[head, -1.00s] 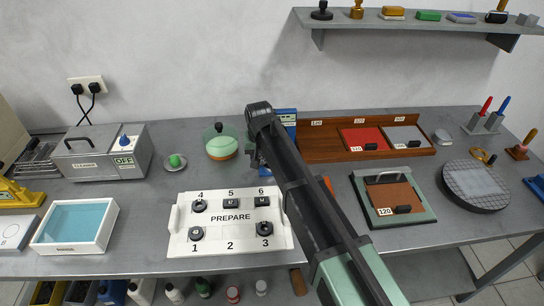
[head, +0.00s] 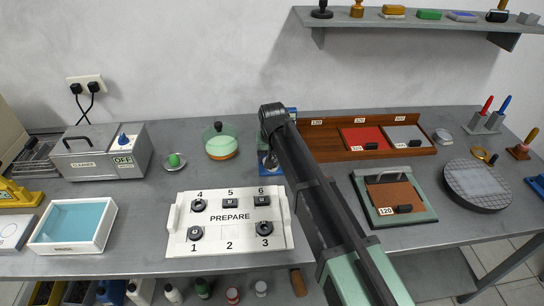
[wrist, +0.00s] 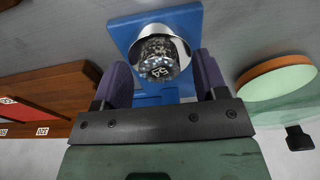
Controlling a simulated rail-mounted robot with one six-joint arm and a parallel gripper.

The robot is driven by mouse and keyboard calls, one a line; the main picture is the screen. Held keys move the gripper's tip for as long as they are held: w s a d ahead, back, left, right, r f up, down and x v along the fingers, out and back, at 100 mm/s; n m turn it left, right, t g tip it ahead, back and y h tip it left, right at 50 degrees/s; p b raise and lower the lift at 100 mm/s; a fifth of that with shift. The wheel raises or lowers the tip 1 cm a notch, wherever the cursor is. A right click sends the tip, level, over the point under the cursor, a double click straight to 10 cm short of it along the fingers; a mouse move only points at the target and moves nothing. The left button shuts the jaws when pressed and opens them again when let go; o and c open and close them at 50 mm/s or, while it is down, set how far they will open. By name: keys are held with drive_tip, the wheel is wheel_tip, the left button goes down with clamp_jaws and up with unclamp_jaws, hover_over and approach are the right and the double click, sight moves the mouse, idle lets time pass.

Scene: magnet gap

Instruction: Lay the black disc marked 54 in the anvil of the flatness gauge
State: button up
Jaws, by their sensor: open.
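The flatness gauge is a blue stand (wrist: 122,36) with a shiny silver cup-shaped part, seen from above in the wrist view. A dark, speckled disc marked 54 (wrist: 160,68) shows inside the silver rim; its number reads upside down. I cannot tell whether it lies flat there. My gripper (wrist: 163,82) is open, its purple fingers to either side of the disc and apart from it. In the head view my arm hides most of the gauge (head: 292,113), and the disc cannot be made out there.
A white PREPARE tray (head: 230,217) holds several dark round pieces; place 2 is empty. A green-topped round dish (head: 221,147) stands left of the gauge. A wooden rack (head: 325,142) stands to its right, with a framed brown plate marked 120 (head: 417,217) in front.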

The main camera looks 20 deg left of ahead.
wheel_tip(320, 180, up, 12)
drive_tip(key=s+p, duration=0.1)
drive_tip(key=p, duration=1.1)
drive_tip(key=shift+s+d, duration=0.15)
drive_tip(key=shift+d, duration=0.15)
drive_tip(key=s+d+m, duration=0.1)
drive_tip(key=s+d, duration=0.4)
drive_tip(key=d, duration=0.7)
drive_tip(key=s+d+m, duration=0.2)
drive_tip(key=s+d, duration=0.4)
drive_tip(key=d, duration=0.7)
drive_tip(key=s+d+m+g, duration=0.1)
drive_tip(key=s+d, duration=0.4)
drive_tip(key=d, duration=0.8)
drive_tip(key=shift+s+d+m+h, duration=0.2)
drive_tip(key=shift+m+h, duration=0.1)
